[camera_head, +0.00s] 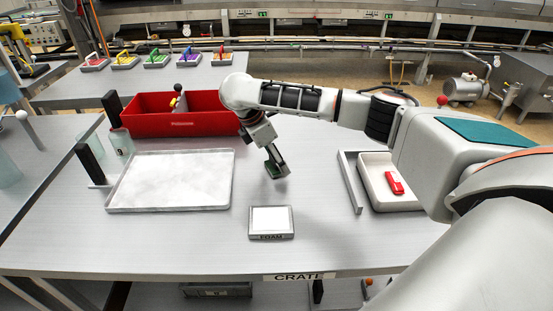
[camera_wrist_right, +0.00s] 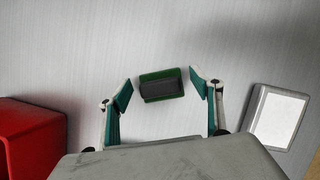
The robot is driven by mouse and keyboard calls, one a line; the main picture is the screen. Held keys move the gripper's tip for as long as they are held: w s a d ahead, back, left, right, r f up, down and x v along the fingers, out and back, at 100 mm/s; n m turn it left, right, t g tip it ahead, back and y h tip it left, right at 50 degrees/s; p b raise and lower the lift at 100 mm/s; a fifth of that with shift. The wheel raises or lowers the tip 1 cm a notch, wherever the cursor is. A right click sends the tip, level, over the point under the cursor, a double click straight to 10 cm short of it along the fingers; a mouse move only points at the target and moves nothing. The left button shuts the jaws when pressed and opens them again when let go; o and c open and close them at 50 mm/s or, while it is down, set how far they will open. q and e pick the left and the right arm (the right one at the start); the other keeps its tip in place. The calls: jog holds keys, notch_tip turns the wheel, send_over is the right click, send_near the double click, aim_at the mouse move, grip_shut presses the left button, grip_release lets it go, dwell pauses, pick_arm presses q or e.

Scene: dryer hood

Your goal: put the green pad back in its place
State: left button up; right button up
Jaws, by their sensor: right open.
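The green pad (camera_wrist_right: 161,85) is a small green block with a dark grey top. In the right wrist view it lies on the grey table, slightly tilted in the picture, just ahead of and between my fingertips. My right gripper (camera_wrist_right: 163,86) is open, with teal-faced fingers on either side and apart from the pad. In the head view my right gripper (camera_head: 275,170) points down over the middle of the table and largely hides the spot beneath it; I cannot tell the pad from the fingers there. My left gripper is not in view.
A red bin (camera_head: 183,123) stands at the back left. A large metal tray (camera_head: 109,206) lies left, and a small white-topped plate marked FOAM (camera_head: 271,237) in front. A white tray (camera_head: 377,205) with a red object (camera_head: 394,183) is at right. Several coloured handled items stand behind.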

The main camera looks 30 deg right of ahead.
aim_at(270, 166)
jog(key=shift+b, duration=0.35)
jog(key=p+v, duration=0.2)
jog(key=v, duration=0.3)
jog(key=shift+w+r, duration=0.1)
jog(key=shift+r, duration=0.3)
pick_arm(q)
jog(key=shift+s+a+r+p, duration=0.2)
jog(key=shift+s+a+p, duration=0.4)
jog(key=shift+p, duration=0.2)
pick_arm(e)
jog(key=v, duration=0.6)
jog(key=shift+a+r, duration=0.15)
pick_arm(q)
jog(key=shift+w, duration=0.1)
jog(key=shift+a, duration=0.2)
pick_arm(e)
jog(key=shift+s, duration=0.2)
